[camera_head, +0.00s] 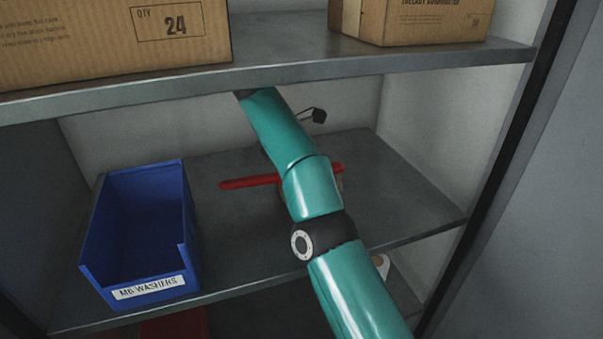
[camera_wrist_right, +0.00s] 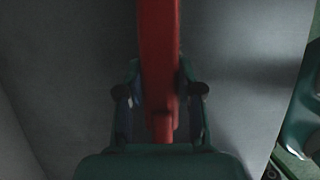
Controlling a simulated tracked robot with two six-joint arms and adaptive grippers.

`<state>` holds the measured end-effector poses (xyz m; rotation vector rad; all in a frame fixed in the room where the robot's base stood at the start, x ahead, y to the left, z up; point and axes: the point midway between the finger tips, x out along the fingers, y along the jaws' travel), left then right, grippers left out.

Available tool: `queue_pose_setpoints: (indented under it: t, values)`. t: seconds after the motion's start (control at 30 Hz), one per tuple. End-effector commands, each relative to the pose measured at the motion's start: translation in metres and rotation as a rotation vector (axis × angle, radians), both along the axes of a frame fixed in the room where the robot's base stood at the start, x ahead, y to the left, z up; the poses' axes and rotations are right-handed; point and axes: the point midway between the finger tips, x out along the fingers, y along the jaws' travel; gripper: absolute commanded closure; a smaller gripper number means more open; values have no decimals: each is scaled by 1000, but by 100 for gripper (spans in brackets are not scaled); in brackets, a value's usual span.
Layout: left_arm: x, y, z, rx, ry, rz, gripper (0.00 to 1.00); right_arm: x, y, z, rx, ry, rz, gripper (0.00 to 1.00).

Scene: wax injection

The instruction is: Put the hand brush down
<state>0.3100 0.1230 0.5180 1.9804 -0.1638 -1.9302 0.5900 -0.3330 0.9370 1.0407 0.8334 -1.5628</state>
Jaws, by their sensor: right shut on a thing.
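The hand brush (camera_head: 250,182) shows in the head view as a red bar across the middle shelf, partly hidden behind my right arm. A small tan part shows just right of the arm. In the right wrist view the red brush handle (camera_wrist_right: 160,50) runs between the two fingers. My right gripper (camera_wrist_right: 160,92) is shut on this handle. In the head view the arm hides most of the gripper. I cannot tell whether the brush touches the shelf. My left gripper is in neither view.
The middle shelf (camera_head: 225,225) has a blue bin (camera_head: 148,292) labelled M6 washers at left. Bare shelf lies between bin and arm, and at right. The upper shelf (camera_head: 300,78) holds cardboard boxes (camera_head: 90,40) close above my arm. A red thing (camera_head: 175,324) shows below.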

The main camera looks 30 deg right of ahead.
Motion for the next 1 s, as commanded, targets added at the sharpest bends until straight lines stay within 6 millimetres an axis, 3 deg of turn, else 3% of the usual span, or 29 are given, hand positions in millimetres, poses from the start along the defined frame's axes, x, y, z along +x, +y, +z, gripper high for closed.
queue_pose_setpoints:
  t: [0.47, 0.5, 0.63, 1.0]
  values:
    - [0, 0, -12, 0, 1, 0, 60, -1, -4, -16, 1, 8, -9, 100]
    - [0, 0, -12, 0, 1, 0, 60, -1, -4, -17, 1, 10, -9, 62]
    - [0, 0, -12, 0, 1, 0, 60, -2, -4, -16, 2, 8, -10, 41]
    - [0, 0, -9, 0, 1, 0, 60, -2, -5, -11, -1, 0, -11, 39]
